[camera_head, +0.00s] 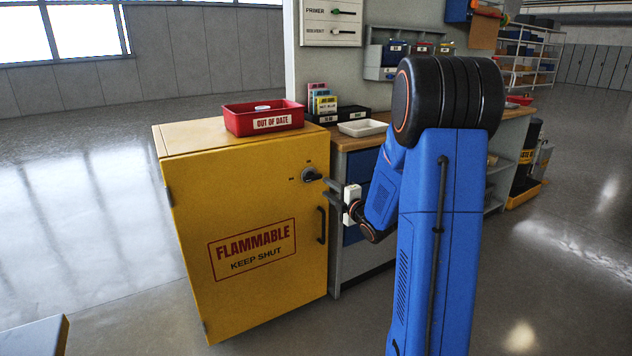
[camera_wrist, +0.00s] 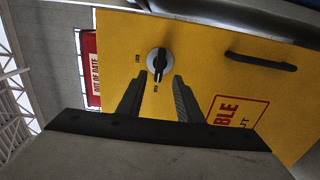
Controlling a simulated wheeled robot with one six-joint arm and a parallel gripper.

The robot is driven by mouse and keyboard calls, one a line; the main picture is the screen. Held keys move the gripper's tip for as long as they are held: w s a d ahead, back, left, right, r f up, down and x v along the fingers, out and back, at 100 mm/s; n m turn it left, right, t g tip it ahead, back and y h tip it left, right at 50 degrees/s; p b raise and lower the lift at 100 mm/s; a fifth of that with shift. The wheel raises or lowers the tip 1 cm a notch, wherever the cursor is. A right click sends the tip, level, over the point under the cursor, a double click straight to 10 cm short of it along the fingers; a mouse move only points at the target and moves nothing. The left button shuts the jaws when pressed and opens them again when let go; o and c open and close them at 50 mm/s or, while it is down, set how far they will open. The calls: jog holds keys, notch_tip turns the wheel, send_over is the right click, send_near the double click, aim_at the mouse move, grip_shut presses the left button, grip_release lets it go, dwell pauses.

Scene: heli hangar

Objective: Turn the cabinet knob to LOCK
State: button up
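The yellow cabinet (camera_head: 245,215) stands shut, with a red "FLAMMABLE KEEP SHUT" sign on its door. Its round dark knob (camera_head: 310,174) is near the door's upper right corner. My gripper (camera_head: 329,185) is in front of the knob. In the wrist view its dark fingers (camera_wrist: 159,78) are spread, with the knob just beyond and between their tips; contact cannot be told.
A black door handle (camera_head: 321,225) is below the knob. A red "OUT OF DATE" tray (camera_head: 262,128) sits on the cabinet top. A workbench with a white tray (camera_head: 362,128) and small boxes adjoins at right.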

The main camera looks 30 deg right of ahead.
aim_at(315, 179)
jog(key=w, duration=0.9)
jog(key=shift+a, duration=0.2)
grip_shut()
